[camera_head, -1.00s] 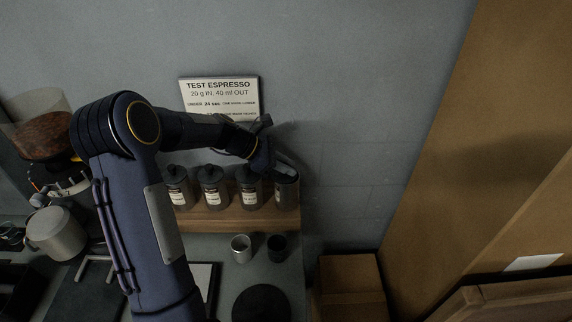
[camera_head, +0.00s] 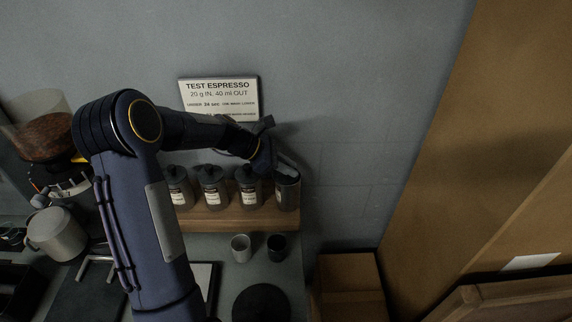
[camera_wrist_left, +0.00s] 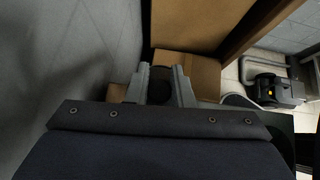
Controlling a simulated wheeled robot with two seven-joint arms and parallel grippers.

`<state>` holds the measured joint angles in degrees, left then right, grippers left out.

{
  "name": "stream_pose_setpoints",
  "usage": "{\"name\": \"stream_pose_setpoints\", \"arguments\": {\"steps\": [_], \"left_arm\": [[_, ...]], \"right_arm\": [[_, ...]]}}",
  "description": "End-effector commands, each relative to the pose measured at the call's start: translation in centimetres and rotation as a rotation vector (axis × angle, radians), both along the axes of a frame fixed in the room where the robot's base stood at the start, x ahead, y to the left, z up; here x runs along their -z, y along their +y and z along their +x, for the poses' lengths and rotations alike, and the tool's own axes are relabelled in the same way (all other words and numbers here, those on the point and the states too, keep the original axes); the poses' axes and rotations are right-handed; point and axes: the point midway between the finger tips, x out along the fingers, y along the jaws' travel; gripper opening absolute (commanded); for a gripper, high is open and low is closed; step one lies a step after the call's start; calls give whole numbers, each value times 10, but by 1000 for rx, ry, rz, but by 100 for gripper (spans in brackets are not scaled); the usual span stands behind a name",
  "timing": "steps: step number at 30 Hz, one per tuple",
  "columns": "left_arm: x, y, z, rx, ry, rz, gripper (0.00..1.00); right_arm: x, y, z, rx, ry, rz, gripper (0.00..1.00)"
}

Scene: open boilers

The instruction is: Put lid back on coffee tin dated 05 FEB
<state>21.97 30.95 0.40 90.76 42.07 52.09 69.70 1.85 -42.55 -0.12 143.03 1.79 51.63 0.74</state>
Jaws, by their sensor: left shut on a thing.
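Three dark coffee tins with lids, the left (camera_head: 179,192), the second (camera_head: 212,193) and the third (camera_head: 248,192), stand upright in a row on a wooden shelf (camera_head: 222,222). The rightmost tin (camera_head: 287,195) stands at the shelf's right end, its top partly hidden by my left gripper (camera_head: 284,163). The dates on the labels are too small to read. In the left wrist view my left gripper (camera_wrist_left: 162,88) is shut on a dark round thing (camera_wrist_left: 160,92), which looks like a lid. My right gripper is not in view.
A sign (camera_head: 219,99) hangs on the wall behind the arm. A light cup (camera_head: 241,247), a dark cup (camera_head: 277,246) and a black disc (camera_head: 261,303) sit on the counter below. A cardboard box (camera_head: 349,283) stands at right.

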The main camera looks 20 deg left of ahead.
Motion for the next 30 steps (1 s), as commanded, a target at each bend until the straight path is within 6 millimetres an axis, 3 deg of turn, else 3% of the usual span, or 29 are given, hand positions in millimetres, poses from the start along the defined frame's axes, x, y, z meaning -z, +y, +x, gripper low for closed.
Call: {"name": "stream_pose_setpoints", "arguments": {"steps": [30], "left_arm": [[-8,-8,1,0,-5,-2,0]], "right_arm": [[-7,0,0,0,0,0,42]]}}
